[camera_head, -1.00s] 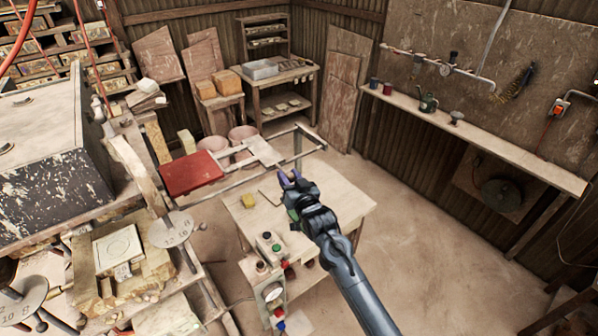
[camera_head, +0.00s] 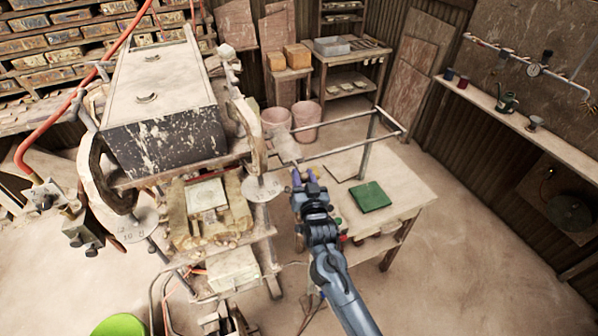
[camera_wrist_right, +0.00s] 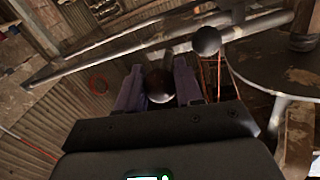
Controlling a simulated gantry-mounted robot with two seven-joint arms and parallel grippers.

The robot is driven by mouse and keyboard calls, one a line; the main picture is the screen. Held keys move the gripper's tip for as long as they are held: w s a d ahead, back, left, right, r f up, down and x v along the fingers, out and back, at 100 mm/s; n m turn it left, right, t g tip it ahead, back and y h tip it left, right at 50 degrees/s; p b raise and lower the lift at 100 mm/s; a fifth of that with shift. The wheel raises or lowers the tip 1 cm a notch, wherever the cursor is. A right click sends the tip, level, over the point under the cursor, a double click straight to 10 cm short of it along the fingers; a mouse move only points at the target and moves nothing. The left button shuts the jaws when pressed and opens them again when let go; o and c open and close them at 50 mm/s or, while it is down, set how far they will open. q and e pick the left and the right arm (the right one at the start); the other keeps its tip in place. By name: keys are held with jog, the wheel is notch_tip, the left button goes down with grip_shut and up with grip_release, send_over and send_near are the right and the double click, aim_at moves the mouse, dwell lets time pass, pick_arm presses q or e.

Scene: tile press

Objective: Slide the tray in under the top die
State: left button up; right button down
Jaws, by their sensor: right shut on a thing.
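My right gripper (camera_head: 304,176) is beside the right side of the press, just in front of a pale flat plate (camera_head: 286,149) on the metal rails. In the right wrist view its two purple fingers are shut on a dark round knob (camera_wrist_right: 160,86). I cannot tell whether this knob belongs to the tray, and I cannot make out the tray for certain. The heavy dark block of the press (camera_head: 165,143), flaked with white, stands left of the gripper. It may carry the top die, whose underside is hidden. My left gripper is out of view.
A green slab (camera_head: 370,197) lies on the pale worktable (camera_head: 410,190) right of the gripper. A metal rail frame (camera_head: 350,145) crosses behind the gripper. A round disc (camera_head: 263,187) stands close on its left. The floor at the right is clear.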

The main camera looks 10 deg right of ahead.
jog(key=shift+a+f, duration=0.1)
jog(key=shift+a, duration=0.25)
jog(key=c, duration=0.8)
grip_release()
jog(key=shift+o, duration=0.2)
jog(key=shift+s, duration=0.1)
jog(key=shift+s, duration=0.5)
jog(key=s+b, duration=0.2)
jog(key=s, duration=0.7)
jog(key=shift+s+a, duration=0.2)
jog(key=shift+s, duration=0.15)
